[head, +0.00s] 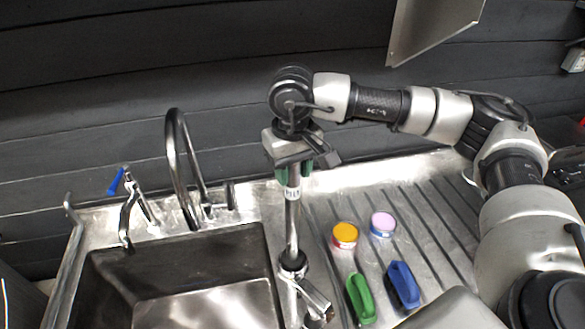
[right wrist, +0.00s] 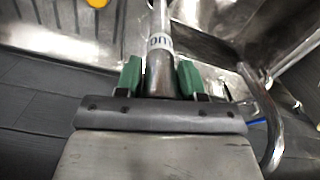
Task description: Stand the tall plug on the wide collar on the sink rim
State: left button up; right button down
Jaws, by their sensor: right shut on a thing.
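The tall plug (head: 292,225) is a slim, shiny metal tube with a white label near its top. It hangs close to upright in my right gripper (head: 292,173), whose green fingertips are shut on its upper end. The plug also shows between the fingers (right wrist: 160,76) in the right wrist view (right wrist: 157,45). Its lower end meets a dark, round collar-like ring (head: 292,264) above the rim right of the basin. I cannot tell whether this is the wide collar or whether the plug rests in it. My left gripper is out of view.
Below the ring is a metal fitting with a lever (head: 315,300). The sink basin (head: 200,285) lies left, with an arched tap (head: 172,150) and blue-handled tap (head: 116,182) behind. On the drainboard are an orange-topped tub (head: 345,234), a lilac-topped tub (head: 382,223), a green brush (head: 360,298) and a blue brush (head: 403,286).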

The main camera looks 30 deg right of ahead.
aim_at(293, 186)
jog(key=shift+b, duration=0.4)
dwell(0.5)
jog(key=shift+f+b, duration=1.9)
jog(key=shift+b, duration=0.5)
dwell(1.4)
jog(key=shift+f+b, duration=0.2)
jog(key=shift+b, duration=0.25)
dwell(0.6)
dwell(0.3)
jog(key=c, duration=0.6)
grip_release()
notch_tip(293, 186, up, 10)
jog(key=shift+r+b, duration=0.15)
jog(key=shift+b, duration=0.9)
jog(key=shift+r, duration=0.4)
